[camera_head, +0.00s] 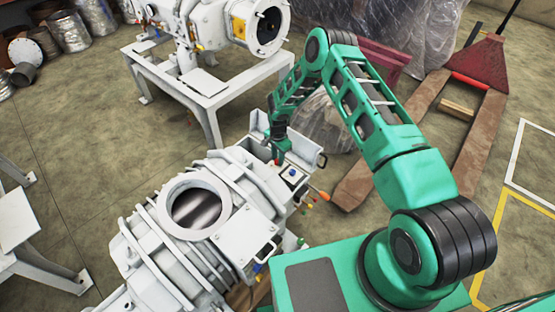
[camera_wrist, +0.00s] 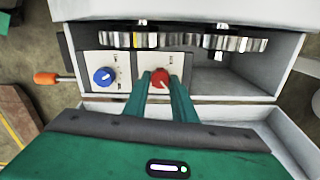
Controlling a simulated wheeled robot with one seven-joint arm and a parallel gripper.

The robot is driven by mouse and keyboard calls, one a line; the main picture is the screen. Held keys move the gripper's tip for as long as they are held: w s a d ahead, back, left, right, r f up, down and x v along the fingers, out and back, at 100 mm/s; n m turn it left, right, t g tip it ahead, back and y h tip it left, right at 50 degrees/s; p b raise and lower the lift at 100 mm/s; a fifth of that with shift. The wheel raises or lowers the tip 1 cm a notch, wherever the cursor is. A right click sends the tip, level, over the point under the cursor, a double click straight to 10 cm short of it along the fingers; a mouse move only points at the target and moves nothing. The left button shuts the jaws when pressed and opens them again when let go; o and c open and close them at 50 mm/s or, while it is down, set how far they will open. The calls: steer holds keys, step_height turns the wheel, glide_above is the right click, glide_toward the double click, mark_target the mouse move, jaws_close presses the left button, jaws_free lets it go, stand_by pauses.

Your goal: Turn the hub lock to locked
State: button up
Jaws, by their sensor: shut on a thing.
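A small pale control panel (camera_wrist: 123,68) sits in an open white box (camera_wrist: 262,87) in the wrist view. It carries a blue knob (camera_wrist: 104,77) on the left and a red knob (camera_wrist: 160,78) on the right. The labels are too small to read, so I cannot tell by name which is the hub lock. My gripper (camera_wrist: 158,86) is shut on the red knob, its green fingers on either side and hiding part of it. In the head view my gripper (camera_head: 277,160) reaches down to the panel (camera_head: 292,174) on the white machine (camera_head: 150,245).
Toothed metal wheels (camera_wrist: 140,40) line the box's back edge. An orange-ended lever (camera_wrist: 50,78) sticks out at the left; an orange handle (camera_head: 318,195) shows in the head view. A second white machine (camera_head: 205,30) stands behind. A red pallet jack (camera_head: 485,60) stands at right.

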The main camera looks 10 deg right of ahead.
steer(key=n, duration=0.6)
steer(key=shift+w+a+r+n, duration=0.1)
steer(key=shift+w+n, duration=0.05)
steer(key=shift+n, duration=0.25)
steer(key=n, duration=0.6)
steer(key=shift+a, duration=0.1)
steer(key=n, duration=0.4)
steer(key=shift+n, duration=2.2)
steer(key=o, duration=1)
steer(key=shift+o, duration=0.2)
